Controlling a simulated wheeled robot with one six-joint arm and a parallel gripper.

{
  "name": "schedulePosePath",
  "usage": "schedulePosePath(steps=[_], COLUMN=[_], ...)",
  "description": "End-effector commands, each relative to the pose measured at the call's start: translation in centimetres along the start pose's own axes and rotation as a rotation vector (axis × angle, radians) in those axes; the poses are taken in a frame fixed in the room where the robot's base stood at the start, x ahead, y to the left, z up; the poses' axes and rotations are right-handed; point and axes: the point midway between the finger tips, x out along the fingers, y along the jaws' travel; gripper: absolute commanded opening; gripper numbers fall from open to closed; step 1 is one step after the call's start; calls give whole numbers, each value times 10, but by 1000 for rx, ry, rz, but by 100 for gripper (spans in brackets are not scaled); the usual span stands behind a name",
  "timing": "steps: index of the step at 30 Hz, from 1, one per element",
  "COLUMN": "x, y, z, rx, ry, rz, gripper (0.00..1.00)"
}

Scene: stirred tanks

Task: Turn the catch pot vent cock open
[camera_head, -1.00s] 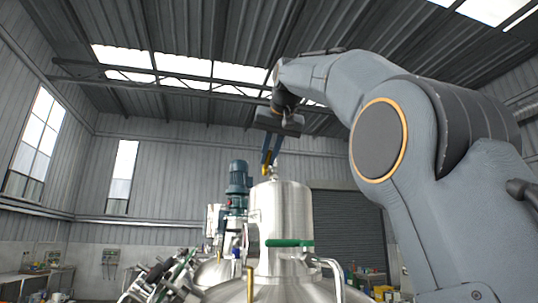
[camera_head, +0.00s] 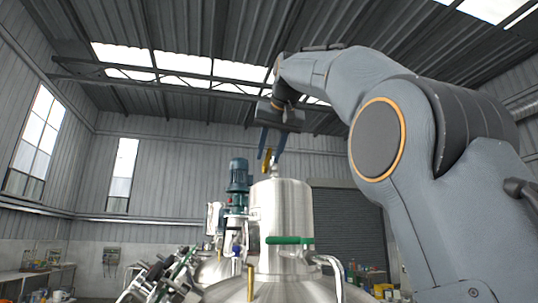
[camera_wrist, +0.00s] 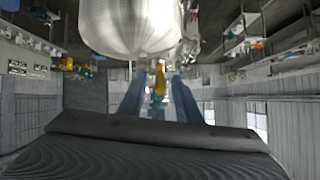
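The catch pot (camera_head: 280,215) is an upright brushed-steel cylinder; it also shows in the wrist view (camera_wrist: 132,25). On its top stands the vent cock with a yellow handle (camera_head: 267,160), small in the head view. In the wrist view the yellow handle (camera_wrist: 160,78) lies between my two blue fingers. My gripper (camera_head: 270,157) points down just above the pot's top. Its fingers are apart, with gaps on both sides of the handle in the wrist view (camera_wrist: 158,82). Whether a finger touches the handle cannot be told.
A green-handled bar (camera_head: 290,241) crosses the pot's front. A blue-green motor (camera_head: 238,180) rises behind it to the left. Curved steel pipes (camera_head: 335,270) stand low at the right. Benches line the far wall at left. The space above the pot is clear apart from my arm.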

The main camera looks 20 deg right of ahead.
Motion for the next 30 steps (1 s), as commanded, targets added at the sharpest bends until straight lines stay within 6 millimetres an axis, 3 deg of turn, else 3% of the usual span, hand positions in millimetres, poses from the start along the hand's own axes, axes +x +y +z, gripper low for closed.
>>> schedulePosePath(steps=[12, 24, 30], x=[-62, -72, -72], y=[0, 0, 0], z=[0, 0, 0], rx=[0, 0, 0], ry=[2, 1, 1], rz=[0, 0, 0], gripper=[31, 31, 0])
